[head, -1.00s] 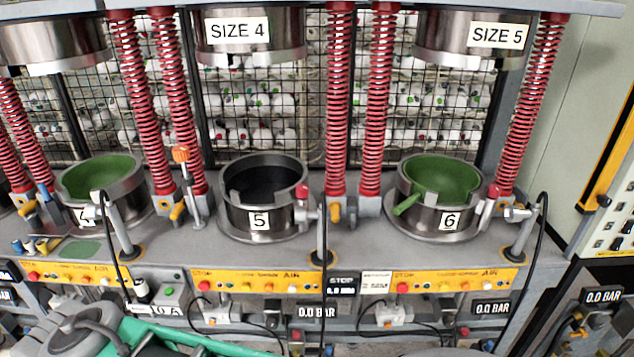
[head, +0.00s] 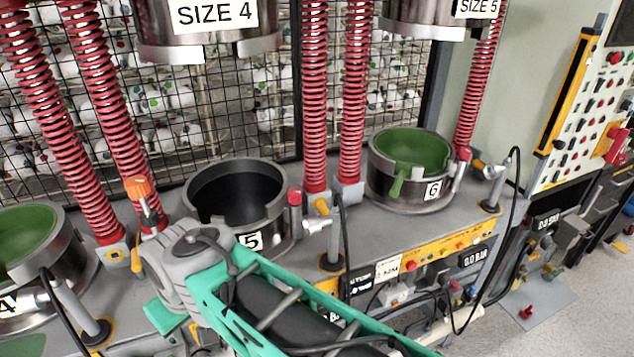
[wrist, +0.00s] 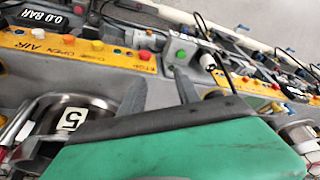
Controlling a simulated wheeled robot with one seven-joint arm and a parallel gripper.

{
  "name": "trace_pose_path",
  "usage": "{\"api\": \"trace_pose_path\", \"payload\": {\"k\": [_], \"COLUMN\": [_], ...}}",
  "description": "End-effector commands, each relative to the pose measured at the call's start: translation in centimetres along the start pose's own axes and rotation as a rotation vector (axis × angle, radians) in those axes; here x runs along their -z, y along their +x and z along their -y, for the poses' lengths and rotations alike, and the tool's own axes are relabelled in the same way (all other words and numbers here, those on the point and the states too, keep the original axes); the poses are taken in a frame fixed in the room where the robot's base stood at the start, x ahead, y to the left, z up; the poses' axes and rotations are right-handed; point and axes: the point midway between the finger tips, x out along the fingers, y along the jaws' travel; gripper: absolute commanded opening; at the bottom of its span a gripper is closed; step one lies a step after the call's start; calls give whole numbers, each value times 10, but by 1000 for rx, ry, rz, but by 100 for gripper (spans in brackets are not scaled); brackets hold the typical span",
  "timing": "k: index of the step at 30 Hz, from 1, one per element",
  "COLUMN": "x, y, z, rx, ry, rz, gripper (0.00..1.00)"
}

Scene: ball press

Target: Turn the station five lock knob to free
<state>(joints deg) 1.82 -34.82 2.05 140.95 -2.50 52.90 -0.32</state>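Station five is the steel ring with a black bowl (head: 240,195) and the label 5; its label also shows at the lower left of the wrist view (wrist: 72,120). An orange knob (head: 138,188) stands on a slim metal post to its left. A red-capped fitting (head: 295,197) is on its right side. No readable marking shows which part is the lock knob. My gripper (wrist: 160,88) has two grey fingers apart with nothing between them, over the yellow control strip and bench front.
Station six (head: 410,170), with a green bowl, stands to the right. Red springs (head: 314,100) rise between stations. Thin posts with black hoses (head: 335,230) stick up along the bench front. A control cabinet (head: 590,110) stands at the right. Open floor (head: 560,335) shows at lower right.

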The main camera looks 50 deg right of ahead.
Motion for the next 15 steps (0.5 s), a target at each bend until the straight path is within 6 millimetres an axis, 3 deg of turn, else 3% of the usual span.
{"api": "trace_pose_path", "payload": {"k": [2,5,8,9,11,12,15], "x": [27,74,112,120,123,120,97], "y": [-9,-29,-53,-64,-79,-88,-109], "z": [-10,-44,-107,-137,-184,-216,-283], "rx": [24,59,73,70,56,41,-2], "ry": [27,78,118,129,137,141,142], "rz": [-14,-40,-69,-78,-88,-90,-84], "gripper": [39,39,39,39,39,39,39]}}
